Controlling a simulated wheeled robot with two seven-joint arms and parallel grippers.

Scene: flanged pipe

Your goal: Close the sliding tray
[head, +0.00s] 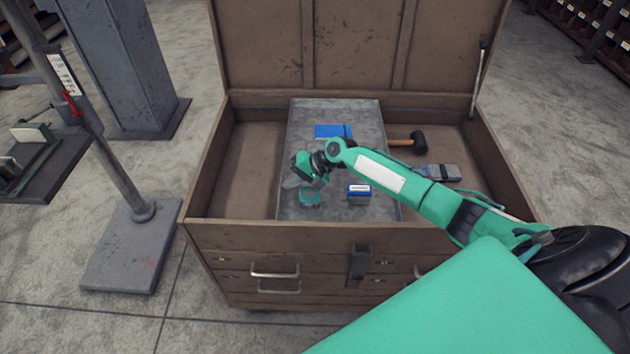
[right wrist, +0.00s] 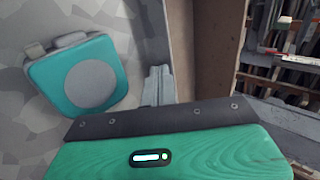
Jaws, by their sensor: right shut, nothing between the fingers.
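The sliding tray (head: 345,115) is a grey metal tray lying across the middle of the open brown wooden chest (head: 330,237), with chest floor showing on both sides of it. My right gripper (head: 291,182) is low over the tray's left front part, close to its left edge. In the right wrist view the right gripper's fingers (right wrist: 158,85) are together and empty, beside a grey tray wall (right wrist: 183,45). I cannot tell whether they touch it. My left gripper is not in view.
A teal tape measure (head: 310,197), a blue-and-white box (head: 359,191) and a blue flat item (head: 333,131) lie in the tray. A mallet (head: 412,142) and a grey tool (head: 440,172) lie right of it. The raised lid (head: 350,45) stands behind.

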